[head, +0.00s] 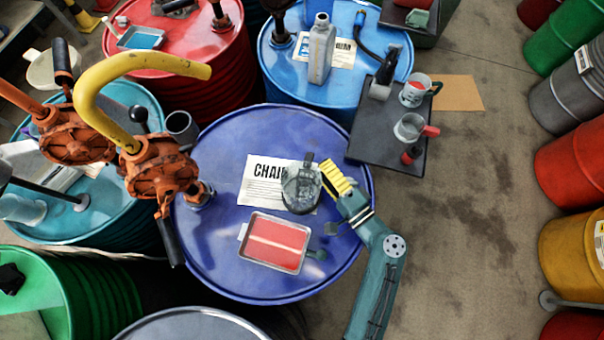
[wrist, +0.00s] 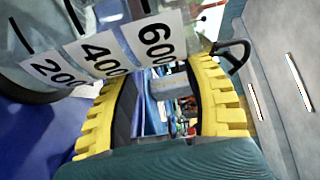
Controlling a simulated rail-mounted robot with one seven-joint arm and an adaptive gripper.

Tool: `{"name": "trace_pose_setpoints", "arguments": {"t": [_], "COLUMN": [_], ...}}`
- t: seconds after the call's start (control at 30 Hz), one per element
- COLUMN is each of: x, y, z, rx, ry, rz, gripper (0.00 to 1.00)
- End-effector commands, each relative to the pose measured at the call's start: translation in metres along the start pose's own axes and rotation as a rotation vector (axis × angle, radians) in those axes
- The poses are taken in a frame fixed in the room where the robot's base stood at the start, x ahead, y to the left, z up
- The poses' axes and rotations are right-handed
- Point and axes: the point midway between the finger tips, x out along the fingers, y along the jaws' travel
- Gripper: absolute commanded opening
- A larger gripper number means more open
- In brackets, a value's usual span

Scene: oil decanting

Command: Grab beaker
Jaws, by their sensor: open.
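A clear glass beaker (head: 301,190) stands on the blue drum (head: 222,138), partly over a white sheet lettered "CHAI" (head: 262,170). My gripper (head: 337,179), with yellow ridged fingers, is close at the beaker's right side in the head view. In the wrist view, the beaker (wrist: 75,55) fills the upper left, with 200, 400 and 600 marks across the fingertips. My gripper (wrist: 160,85) is open there, with a gap between its fingers. I cannot tell whether a finger touches the glass.
A tray of red liquid (head: 275,243) lies on the blue drum in front of the beaker. Orange pumps (head: 160,170) with a yellow spout (head: 120,62) stand at the left. A dark side table (head: 375,150) holds two mugs (head: 412,127) at the upper right.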

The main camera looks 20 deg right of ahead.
Motion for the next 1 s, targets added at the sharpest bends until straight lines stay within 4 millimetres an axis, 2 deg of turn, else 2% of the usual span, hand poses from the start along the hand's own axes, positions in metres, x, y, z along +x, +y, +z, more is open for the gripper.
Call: {"name": "trace_pose_setpoints", "arguments": {"t": [0.23,0.33,0.53,0.8,1.0], "x": [0.043,0.05,0.05,0.05,0.05], "y": [-0.001,0.0,0.0,0.0,0.0], "z": [0.001,0.001,0.0,0.0,0.0], "rx": [-0.002,-0.002,-0.002,-0.002,-0.002], "ry": [-0.005,-0.002,-0.001,-0.001,-0.001], "rz": [0.0,0.0,0.0,0.0,0.0], "gripper": [0.52,0.52,0.53,0.02,0.0]}}
